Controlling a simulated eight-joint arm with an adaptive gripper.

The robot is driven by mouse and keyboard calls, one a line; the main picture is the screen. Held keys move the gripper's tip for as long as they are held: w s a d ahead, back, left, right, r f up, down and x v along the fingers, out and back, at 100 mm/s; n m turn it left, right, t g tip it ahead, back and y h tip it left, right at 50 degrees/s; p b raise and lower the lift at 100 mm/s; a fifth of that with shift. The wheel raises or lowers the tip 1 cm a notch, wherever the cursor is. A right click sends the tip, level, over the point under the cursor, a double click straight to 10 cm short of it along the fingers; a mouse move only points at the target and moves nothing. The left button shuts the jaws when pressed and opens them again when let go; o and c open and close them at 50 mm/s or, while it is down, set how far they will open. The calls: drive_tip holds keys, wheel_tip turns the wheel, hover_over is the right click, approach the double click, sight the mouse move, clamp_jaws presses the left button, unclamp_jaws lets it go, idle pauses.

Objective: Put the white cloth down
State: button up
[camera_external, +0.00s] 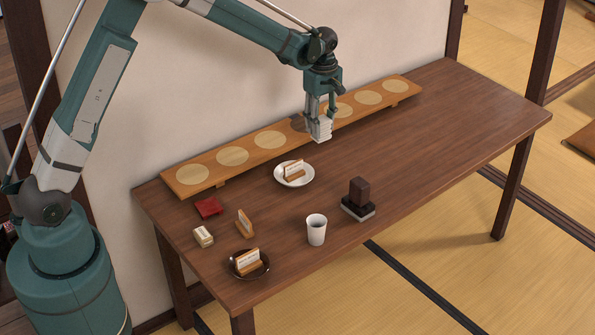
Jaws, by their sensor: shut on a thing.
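The white cloth (321,130) is a small folded white bundle. My gripper (320,115) is shut on it and holds it near the middle of the dark wooden table (430,135), in front of the long board. The cloth hangs below the fingers. From this view I cannot tell whether its lower end touches the table.
A long board with round pale pads (225,157) runs along the wall. A white plate (281,179), white cup (316,230), dark block on a base (359,192), dark dish (238,273), red square (208,207) and small beige block (203,236) stand leftward and in front. The table's right is clear.

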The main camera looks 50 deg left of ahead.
drive_tip(key=s, duration=2.7)
drive_tip(key=shift+s+a+f+n+b, duration=0.25)
drive_tip(key=shift+s+a+n+b, duration=0.1)
drive_tip(key=shift+s+a, duration=0.1)
drive_tip(key=shift+f, duration=0.15)
drive_tip(key=shift+f+b, duration=0.65)
drive_tip(key=shift+f, duration=2.35)
drive_tip(key=shift+f+b, duration=0.35)
drive_tip(key=shift+f, duration=1.55)
drive_tip(key=shift+f, duration=0.1)
